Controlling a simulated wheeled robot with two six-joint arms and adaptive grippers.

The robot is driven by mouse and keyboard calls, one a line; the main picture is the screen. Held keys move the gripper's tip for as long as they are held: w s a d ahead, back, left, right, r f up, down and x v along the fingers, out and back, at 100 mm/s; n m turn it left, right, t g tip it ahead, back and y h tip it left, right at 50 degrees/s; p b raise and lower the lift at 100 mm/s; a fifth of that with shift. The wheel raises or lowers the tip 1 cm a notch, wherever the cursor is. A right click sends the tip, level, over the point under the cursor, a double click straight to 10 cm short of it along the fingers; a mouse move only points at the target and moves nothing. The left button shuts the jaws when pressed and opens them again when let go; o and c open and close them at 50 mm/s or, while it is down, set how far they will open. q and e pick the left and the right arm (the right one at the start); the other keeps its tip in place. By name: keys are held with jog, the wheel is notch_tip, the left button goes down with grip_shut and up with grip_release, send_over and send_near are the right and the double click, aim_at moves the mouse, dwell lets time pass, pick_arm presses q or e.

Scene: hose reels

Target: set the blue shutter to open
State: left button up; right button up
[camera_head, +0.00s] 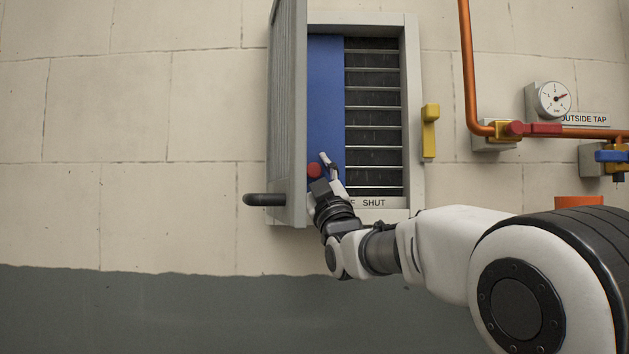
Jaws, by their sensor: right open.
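The blue shutter (326,95) is a flat upright panel covering the left part of a slatted vent (373,125) in a grey wall frame (412,100). The right part of the slats is uncovered. A red knob (314,170) sits low on the shutter. My right gripper (325,173) is open at the knob, with its fingers just to the knob's right; I cannot tell whether they touch it. A label (374,203) below the vent reads "SHUT" at its right; my gripper hides some of its left part. My left gripper is not in view.
A grey door (288,110) with a dark handle (263,200) stands swung out at the vent's left. A yellow latch (430,130) is right of the frame. Farther right are an orange pipe (468,70), red valve lever (535,128), gauge (553,98) and blue tap (610,156).

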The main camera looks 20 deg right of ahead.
jog(key=v, duration=1.1)
jog(key=shift+s+f, duration=0.2)
jog(key=shift+s, duration=0.05)
